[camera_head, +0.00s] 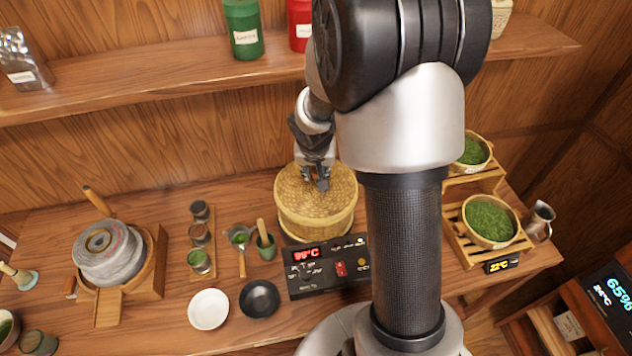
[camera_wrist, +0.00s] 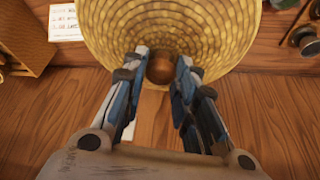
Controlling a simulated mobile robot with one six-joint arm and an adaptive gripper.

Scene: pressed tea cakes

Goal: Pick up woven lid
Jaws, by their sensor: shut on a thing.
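The woven lid (camera_head: 335,192) is a round tan wicker disc on top of the woven steamer basket (camera_head: 318,222), at the back middle of the table. My gripper (camera_head: 322,184) is over the lid in the head view. In the wrist view my gripper (camera_wrist: 160,72) has its two fingers on either side of the knob, shut on it. I cannot tell whether the lid is raised off the basket.
A control box (camera_head: 328,266) reading 99°C stands in front of the basket. A white bowl (camera_head: 208,309) and a black bowl (camera_head: 259,299) lie front left. A stone mill (camera_head: 105,254) is at left. Leaf-filled trays (camera_head: 490,222) are at right. A wall shelf (camera_head: 170,75) runs above.

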